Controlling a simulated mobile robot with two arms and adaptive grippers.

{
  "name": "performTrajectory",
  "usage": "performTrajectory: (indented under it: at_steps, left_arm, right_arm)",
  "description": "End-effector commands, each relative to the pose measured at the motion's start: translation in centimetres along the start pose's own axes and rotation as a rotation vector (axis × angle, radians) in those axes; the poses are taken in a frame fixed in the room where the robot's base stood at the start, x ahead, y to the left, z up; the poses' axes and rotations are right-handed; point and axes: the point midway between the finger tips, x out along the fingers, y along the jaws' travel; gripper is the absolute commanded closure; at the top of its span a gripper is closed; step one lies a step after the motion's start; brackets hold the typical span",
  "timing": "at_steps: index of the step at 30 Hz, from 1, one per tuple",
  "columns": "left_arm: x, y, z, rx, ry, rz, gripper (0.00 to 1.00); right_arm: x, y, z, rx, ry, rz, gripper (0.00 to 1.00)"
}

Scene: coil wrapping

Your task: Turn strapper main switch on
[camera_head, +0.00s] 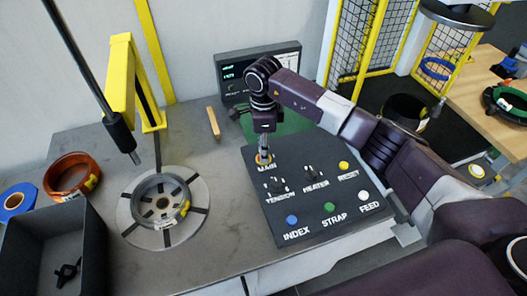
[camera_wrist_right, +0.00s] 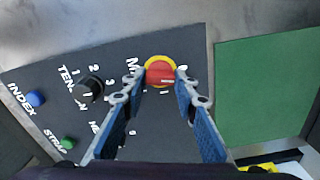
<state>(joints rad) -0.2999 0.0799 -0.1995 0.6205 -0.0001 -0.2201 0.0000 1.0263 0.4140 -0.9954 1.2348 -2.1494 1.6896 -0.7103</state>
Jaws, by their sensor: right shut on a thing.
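The dark control panel (camera_head: 315,188) lies on the grey bench with its labelled controls facing up. The MAIN switch, a red knob on a yellow ring (camera_wrist_right: 154,62), is at the panel's far left corner. Its yellow ring also shows under the gripper in the head view (camera_head: 257,159). My right gripper (camera_head: 264,158) points down over the switch. In the right wrist view my right gripper (camera_wrist_right: 154,88) has a finger on each side of the red knob and is shut on it. I cannot tell clearly which mark the knob points to. My left gripper is not in view.
TENSION (camera_head: 277,186) and HEATER (camera_head: 309,173) knobs and several coloured buttons sit close by on the panel. A monitor (camera_head: 232,85) stands behind. A round coil stand (camera_head: 125,215), yellow post (camera_head: 123,75) and grey bin (camera_head: 90,225) are at left. The bench between is mostly clear.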

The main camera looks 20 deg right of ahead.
Motion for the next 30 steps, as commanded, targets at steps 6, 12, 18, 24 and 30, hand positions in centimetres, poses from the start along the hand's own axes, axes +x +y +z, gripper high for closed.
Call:
performTrajectory:
  at_steps: [6,12,18,24,30]
  left_arm:
    - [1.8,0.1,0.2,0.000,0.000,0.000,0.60]
    - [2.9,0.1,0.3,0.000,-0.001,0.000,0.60]
    - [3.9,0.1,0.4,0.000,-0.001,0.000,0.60]
    - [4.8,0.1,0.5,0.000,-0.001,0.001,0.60]
    - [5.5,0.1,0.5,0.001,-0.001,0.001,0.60]
  right_arm:
    - [0.2,-0.1,0.0,0.205,0.000,-0.004,0.97]
    - [0.1,-0.1,0.0,0.394,-0.001,-0.004,0.97]
    - [0.1,-0.1,0.0,0.584,-0.002,-0.004,0.97]
    - [0.1,-0.1,0.0,0.774,-0.001,-0.004,0.97]
    - [0.0,-0.1,0.0,0.960,-0.001,-0.003,0.97]
